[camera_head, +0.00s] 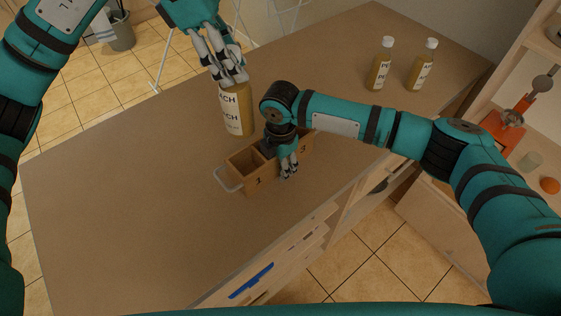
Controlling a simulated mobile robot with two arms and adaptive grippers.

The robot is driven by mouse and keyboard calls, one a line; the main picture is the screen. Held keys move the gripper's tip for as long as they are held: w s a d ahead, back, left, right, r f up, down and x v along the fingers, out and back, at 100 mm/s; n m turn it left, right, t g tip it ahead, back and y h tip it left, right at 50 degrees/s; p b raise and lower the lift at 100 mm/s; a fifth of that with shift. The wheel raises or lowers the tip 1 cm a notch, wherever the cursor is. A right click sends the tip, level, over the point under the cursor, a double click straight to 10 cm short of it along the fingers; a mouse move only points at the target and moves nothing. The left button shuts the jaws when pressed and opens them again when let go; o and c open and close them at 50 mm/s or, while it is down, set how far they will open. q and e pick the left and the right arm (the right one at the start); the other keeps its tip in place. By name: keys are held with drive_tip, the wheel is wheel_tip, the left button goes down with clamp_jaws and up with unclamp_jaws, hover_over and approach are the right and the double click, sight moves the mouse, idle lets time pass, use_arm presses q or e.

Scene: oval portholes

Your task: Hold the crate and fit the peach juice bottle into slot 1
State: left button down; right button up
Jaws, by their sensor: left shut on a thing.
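My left gripper (230,70) is shut on the top of the peach juice bottle (235,115), a yellow bottle with a white label. The bottle is close to upright, just behind the wooden crate (262,183) in the picture. I cannot tell whether its base touches the table. The crate stands on the table, with a "1" on its front at the left, a "3" toward the right and a pale handle at its left end. The compartment by the "1" looks empty. My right gripper (288,172) is at the crate's front wall. Its arm hides the crate's middle.
Two similar yellow bottles (380,65) and (422,65) stand on the table (120,215) at the back right. The table left of the crate is clear. A shelf (530,155) with an orange item (514,118) is at the right.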

sight(238, 104)
clamp_jaws()
use_arm(q)
drive_tip(key=shift+w+f, duration=0.15)
drive_tip(key=shift+f, duration=4.6)
